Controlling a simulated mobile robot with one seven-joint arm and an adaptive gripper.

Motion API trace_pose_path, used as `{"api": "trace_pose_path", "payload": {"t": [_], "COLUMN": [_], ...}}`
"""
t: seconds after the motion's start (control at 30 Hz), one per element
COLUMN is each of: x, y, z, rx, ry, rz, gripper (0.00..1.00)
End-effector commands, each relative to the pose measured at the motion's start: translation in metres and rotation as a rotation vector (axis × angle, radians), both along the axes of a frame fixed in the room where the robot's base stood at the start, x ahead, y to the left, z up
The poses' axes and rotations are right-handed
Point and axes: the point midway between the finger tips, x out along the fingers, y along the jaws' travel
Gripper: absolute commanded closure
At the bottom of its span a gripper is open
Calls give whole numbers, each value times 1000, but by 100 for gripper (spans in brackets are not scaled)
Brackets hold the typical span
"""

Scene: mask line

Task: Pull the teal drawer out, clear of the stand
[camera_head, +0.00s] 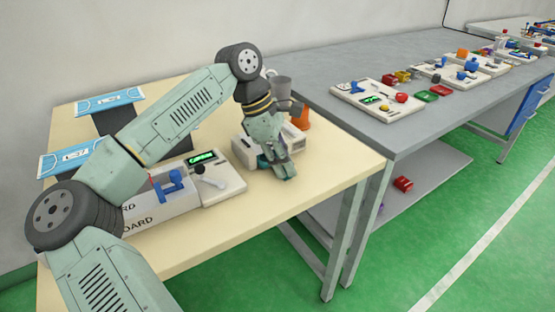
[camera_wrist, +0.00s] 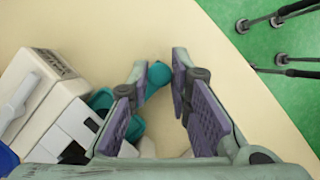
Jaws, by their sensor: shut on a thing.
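The teal drawer (camera_head: 263,162) shows at the front of the pale stand (camera_head: 244,152) on the cream table in the head view. My gripper (camera_head: 287,170) is low in front of the stand and covers much of the drawer. In the wrist view my gripper (camera_wrist: 161,70) has its fingers on either side of the drawer's round teal knob (camera_wrist: 158,73) and is shut on it. Teal drawer body (camera_wrist: 103,98) shows left of and behind the left finger, beside a white block (camera_wrist: 75,126) with dark openings. I cannot tell how much of the drawer is still inside.
A white device (camera_head: 223,182) with a green display and pale lever stands left of the stand. An orange cone (camera_head: 302,118) and a grey mug (camera_head: 280,88) are behind. The cream table's (camera_head: 320,185) front right is bare. A grey table (camera_head: 345,125) adjoins on the right.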

Motion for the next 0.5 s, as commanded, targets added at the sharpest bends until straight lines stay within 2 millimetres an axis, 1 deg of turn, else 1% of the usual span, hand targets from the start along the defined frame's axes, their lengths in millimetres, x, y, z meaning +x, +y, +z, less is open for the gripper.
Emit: {"api": "trace_pose_path", "payload": {"t": [0.03,0.1,0.2,0.3,0.5], "x": [-12,-27,-43,-52,-54], "y": [-7,-16,-25,-30,-31], "z": [-6,-5,-3,-2,0], "rx": [-1,-1,-1,-1,-1], "ry": [-4,-4,-3,-2,-1], "rz": [-7,-7,-5,-3,0], "gripper": [100,100,100,100,100]}}
